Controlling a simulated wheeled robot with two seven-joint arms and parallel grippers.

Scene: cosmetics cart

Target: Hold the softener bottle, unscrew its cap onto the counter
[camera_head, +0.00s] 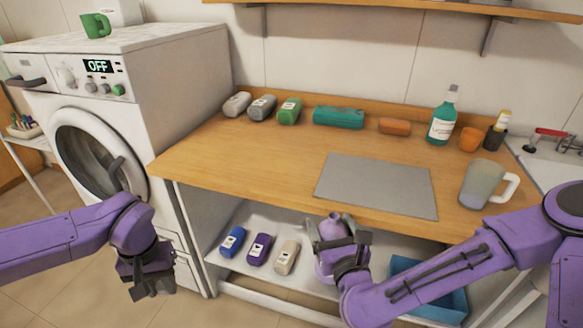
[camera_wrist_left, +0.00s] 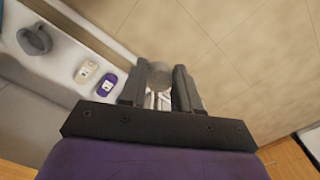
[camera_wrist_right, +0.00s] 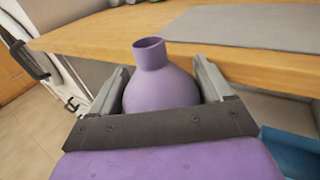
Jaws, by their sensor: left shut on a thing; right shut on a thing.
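The purple softener bottle (camera_head: 327,266) is upright in front of the counter's front edge. My right gripper (camera_head: 338,247) is shut around its body. The right wrist view shows the bottle (camera_wrist_right: 160,88) between the fingers, with its neck open and no cap on it. My left gripper (camera_head: 146,290) is well to the left, low in front of the washing machine and away from the bottle. In the left wrist view, it is shut on a small round grey cap (camera_wrist_left: 159,77). The cap is hard to make out in the head view.
The wooden counter (camera_head: 235,150) has a grey mat (camera_head: 378,185) and a clear jug (camera_head: 482,185) near its front. Several bottles stand or lie along the back. Blue, purple and beige bottles lie on the lower shelf (camera_head: 215,225). A blue bin (camera_head: 455,305) is below right. The counter's left front is clear.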

